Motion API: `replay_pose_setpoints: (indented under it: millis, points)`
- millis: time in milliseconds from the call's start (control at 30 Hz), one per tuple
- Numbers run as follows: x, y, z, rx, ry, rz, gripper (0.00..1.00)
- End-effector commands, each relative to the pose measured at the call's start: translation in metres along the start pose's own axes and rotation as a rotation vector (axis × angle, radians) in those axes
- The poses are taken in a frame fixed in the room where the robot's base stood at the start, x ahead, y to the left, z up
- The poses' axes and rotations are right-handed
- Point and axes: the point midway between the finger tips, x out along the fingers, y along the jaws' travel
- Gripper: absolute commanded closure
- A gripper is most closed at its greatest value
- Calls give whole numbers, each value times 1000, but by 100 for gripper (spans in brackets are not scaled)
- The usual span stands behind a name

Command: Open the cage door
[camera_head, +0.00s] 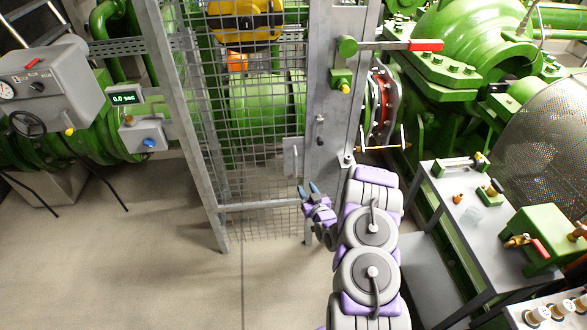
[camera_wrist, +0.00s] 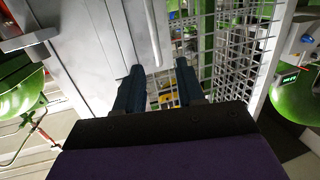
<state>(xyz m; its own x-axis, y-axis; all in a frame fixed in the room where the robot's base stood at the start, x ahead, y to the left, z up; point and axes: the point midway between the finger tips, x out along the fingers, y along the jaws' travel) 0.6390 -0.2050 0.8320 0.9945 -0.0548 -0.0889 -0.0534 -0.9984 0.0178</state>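The cage door (camera_head: 255,95) is a grey wire-mesh panel standing between a slanted grey post (camera_head: 178,100) and a wide grey post (camera_head: 335,110). It looks shut or nearly so; I cannot tell for certain. A pale upright handle bar (camera_head: 290,160) is at its lower right; it also shows in the wrist view (camera_wrist: 152,35). My gripper (camera_head: 308,188) is just below and right of the handle. In the wrist view its two dark fingers (camera_wrist: 159,68) are apart with nothing between them. The bar's end shows in line with the finger gap; contact is not clear.
A grey bench (camera_head: 440,190) with small fittings stands to the right of my arm. Green machinery (camera_head: 455,50) is behind it. A grey control box (camera_head: 45,80) and display (camera_head: 124,98) are at left. The floor (camera_head: 120,260) before the door at left is clear.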

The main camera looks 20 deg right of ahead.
Motion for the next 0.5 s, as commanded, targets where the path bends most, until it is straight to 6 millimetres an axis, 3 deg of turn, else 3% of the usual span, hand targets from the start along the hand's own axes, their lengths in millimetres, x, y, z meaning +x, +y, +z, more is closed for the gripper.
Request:
replay_pose_setpoints:
  millis: [33,267,500]
  points:
    - [-5,4,10,9,17,10,62]
    - [-12,11,17,22,88,29,62]
    - [15,11,14,19,94,28,62]
